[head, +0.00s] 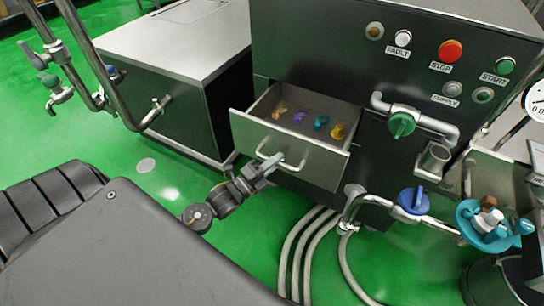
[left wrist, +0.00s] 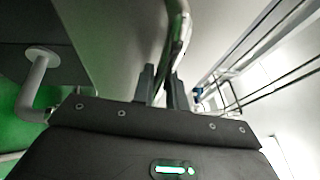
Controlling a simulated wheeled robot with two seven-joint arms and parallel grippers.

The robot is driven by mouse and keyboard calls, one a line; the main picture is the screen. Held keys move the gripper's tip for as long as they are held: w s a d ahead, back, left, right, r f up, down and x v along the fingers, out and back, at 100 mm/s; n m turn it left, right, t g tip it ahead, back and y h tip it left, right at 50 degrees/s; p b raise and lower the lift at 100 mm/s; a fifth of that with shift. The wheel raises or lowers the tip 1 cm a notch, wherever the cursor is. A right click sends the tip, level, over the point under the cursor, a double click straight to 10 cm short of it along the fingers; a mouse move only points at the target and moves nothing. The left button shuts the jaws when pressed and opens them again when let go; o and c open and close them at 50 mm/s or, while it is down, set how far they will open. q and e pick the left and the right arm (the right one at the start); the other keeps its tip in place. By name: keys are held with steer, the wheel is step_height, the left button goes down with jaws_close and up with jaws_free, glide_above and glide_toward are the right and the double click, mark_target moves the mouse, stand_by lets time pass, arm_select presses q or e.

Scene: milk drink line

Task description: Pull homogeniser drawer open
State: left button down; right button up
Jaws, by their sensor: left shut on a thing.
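The homogeniser drawer (head: 325,168) is a grey metal box that stands out from the dark homogeniser front (head: 380,80). Its inside shows from above. A curved pale handle (head: 298,167) is on its front panel. My left gripper (head: 272,165) is shut on this handle, near its left part. In the left wrist view, the two dark fingers (left wrist: 162,86) are close together at the curved handle bar (left wrist: 185,25). Several small coloured pieces, tan, purple, teal and yellow, lie in a row inside the drawer. My right gripper is not in view.
The homogeniser front has a red stop button (head: 450,51) and a green start button (head: 504,66). A pipe with a green valve (head: 402,124) is right of the drawer. Pale hoses (head: 297,245) lie on the green floor below. A metal cabinet (head: 165,45) stands left.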

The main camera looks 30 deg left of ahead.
arm_select(q)
steer(key=c, duration=1.4)
jaws_free()
steer(key=v, duration=1.1)
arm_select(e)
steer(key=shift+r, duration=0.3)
